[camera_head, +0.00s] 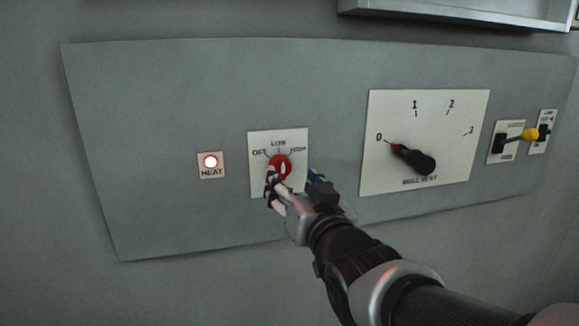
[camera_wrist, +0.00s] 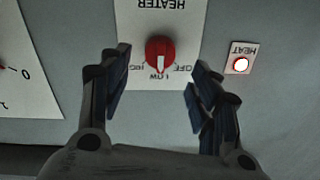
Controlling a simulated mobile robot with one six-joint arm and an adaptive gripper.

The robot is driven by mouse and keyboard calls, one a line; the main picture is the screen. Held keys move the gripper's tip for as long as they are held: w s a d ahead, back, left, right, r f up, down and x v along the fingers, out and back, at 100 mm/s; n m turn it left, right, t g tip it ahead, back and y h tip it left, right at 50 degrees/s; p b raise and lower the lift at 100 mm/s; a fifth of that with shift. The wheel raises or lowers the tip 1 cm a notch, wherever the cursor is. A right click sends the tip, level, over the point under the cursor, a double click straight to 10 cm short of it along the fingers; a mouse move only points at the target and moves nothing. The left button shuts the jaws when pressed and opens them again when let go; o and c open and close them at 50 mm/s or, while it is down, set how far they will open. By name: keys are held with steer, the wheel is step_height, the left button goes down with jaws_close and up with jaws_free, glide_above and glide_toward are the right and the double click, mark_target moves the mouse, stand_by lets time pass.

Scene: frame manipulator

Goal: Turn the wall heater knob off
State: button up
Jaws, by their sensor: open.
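The heater knob (camera_head: 280,165) is red and sits on a white plate (camera_head: 262,143) marked OFF, LOW and HIGH. Its pale pointer line looks upright, toward LOW, in the head view. In the wrist view the knob (camera_wrist: 160,54) shows upside down, beyond and between my fingertips. My gripper (camera_head: 288,186) is open in front of the plate, its fingers either side of the knob and a little apart from it. It also shows in the wrist view (camera_wrist: 158,90). The HEAT lamp (camera_head: 210,162) left of the plate glows red-white; it shows at right in the wrist view (camera_wrist: 241,64).
A grey wall panel (camera_head: 160,110) carries everything. To the right is a larger dial plate (camera_head: 440,110) with a black-and-red knob (camera_head: 415,158) pointing to 0. Farther right is a switch with a yellow tip (camera_head: 529,134). A box edge (camera_head: 460,14) juts out above.

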mark_target(284, 171)
steer(key=p+x, duration=0.1)
steer(key=x, duration=0.5)
steer(key=shift+w+a, duration=0.1)
steer(key=shift+w, duration=0.2)
steer(key=shift+c, duration=0.6)
steer(key=c, duration=0.9)
